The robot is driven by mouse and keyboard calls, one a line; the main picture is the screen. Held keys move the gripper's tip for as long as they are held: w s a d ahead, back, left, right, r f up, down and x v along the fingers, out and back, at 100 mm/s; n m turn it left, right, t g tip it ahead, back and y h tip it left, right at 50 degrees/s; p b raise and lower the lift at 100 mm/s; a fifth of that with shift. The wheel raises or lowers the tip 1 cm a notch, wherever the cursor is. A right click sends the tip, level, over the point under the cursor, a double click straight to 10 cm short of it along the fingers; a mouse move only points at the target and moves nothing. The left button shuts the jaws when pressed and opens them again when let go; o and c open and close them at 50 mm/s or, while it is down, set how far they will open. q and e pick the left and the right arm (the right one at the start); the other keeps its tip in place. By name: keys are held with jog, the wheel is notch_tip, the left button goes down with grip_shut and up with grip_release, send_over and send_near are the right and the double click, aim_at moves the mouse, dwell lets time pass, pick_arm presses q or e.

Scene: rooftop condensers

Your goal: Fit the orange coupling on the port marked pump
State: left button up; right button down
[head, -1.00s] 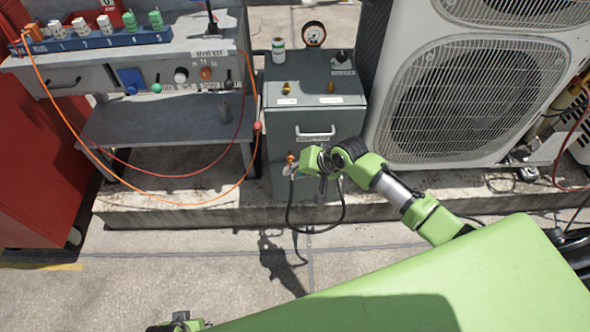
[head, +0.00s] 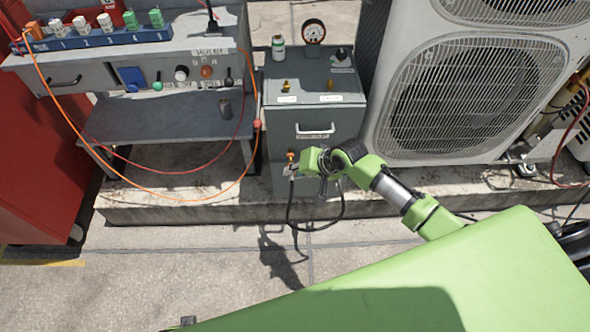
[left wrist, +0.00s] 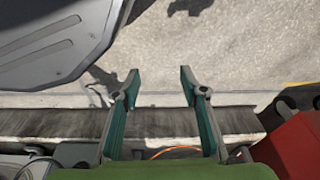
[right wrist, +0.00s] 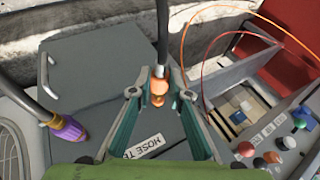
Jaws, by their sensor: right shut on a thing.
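The orange coupling (right wrist: 158,92) is on the end of a black hose (right wrist: 162,40) and sits between my right gripper's fingertips (right wrist: 160,80). My right gripper (head: 294,167) is shut on it at the front of the grey cabinet (head: 283,128); a "HOSE T..." label (right wrist: 145,146) is partly hidden by a finger. Two brass ports, a left one (head: 286,86) and a right one (head: 331,86), stand on the cabinet top with white labels too small to read. A purple coupling (right wrist: 66,129) on another hose is at the left of the right wrist view. My left gripper (left wrist: 160,80) is open and empty.
A pressure gauge (head: 314,31), a small can (head: 278,47) and a dark knob (head: 341,55) stand behind the ports. The condenser (head: 375,140) is close on the right. A bench (head: 170,55) with orange and red cables is on the left. The front paving is clear.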

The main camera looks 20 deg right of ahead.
pick_arm(q)
jog(key=shift+f, duration=0.2)
pick_arm(e)
jog(key=shift+s, duration=0.1)
jog(key=shift+s+a+p, duration=0.15)
jog(key=shift+s+p, duration=0.3)
jog(key=shift+p, duration=0.1)
pick_arm(q)
jog(key=shift+s+a+f, duration=0.1)
jog(key=shift+s+f, duration=0.65)
jog(key=shift+f, duration=0.15)
jog(key=shift+s+a+f, duration=0.1)
jog(key=shift+s+f, duration=0.6)
jog(key=shift+f, duration=0.2)
pick_arm(e)
jog(key=shift+s+a, duration=0.1)
jog(key=shift+s, duration=0.1)
pick_arm(q)
jog(key=shift+f, duration=0.1)
pick_arm(e)
jog(key=shift+s+p, duration=0.2)
jog(key=shift+p, duration=0.2)
pick_arm(q)
jog(key=shift+s+a+f, duration=0.1)
jog(key=shift+s+f, duration=0.4)
jog(key=shift+s, duration=0.1)
pick_arm(e)
jog(key=shift+s, duration=0.1)
